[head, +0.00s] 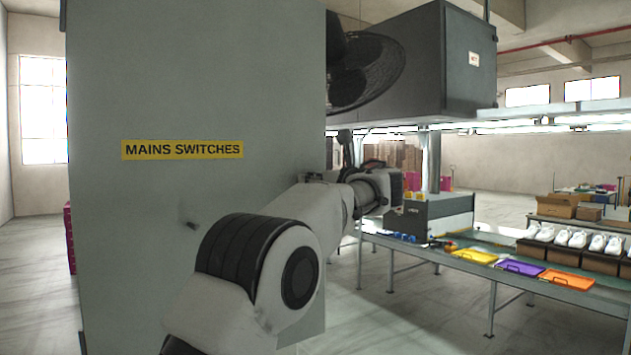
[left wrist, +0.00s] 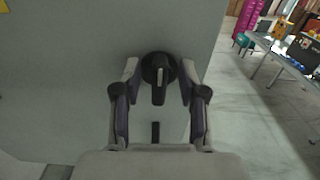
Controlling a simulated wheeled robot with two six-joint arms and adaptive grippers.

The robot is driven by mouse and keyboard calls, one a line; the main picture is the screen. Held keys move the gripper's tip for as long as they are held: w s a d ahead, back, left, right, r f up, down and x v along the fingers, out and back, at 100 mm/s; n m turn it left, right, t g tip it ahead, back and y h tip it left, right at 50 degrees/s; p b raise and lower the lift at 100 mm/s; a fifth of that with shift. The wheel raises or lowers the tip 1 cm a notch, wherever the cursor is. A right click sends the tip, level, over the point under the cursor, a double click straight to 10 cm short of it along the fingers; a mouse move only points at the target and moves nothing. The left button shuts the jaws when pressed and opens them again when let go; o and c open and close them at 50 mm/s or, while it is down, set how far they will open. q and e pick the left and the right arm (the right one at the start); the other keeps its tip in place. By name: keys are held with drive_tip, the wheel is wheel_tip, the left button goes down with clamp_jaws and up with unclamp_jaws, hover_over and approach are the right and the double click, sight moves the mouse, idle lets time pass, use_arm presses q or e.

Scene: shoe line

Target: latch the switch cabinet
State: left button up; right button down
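The grey switch cabinet (head: 120,230) fills the left of the head view, with a yellow MAINS SWITCHES label (head: 182,150). Its face looks flat; I cannot tell if the door is fully closed. In the left wrist view a black handle (left wrist: 158,88) has a round base and a lever pointing down. A short dark slot or mark (left wrist: 155,132) lies below it. My left gripper (left wrist: 158,76) is open, with one finger on each side of the handle and gaps visible. My arm hides the handle in the head view. My right gripper is not in view.
A black fan (head: 365,75) and a dark overhead box (head: 455,65) are right of the cabinet. Open floor (head: 400,310) lies between.

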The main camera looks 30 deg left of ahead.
use_arm(q)
drive_tip(key=shift+d, duration=0.1)
drive_tip(key=v, duration=1.1)
drive_tip(key=shift+s+d, duration=0.15)
drive_tip(key=shift+d, duration=0.15)
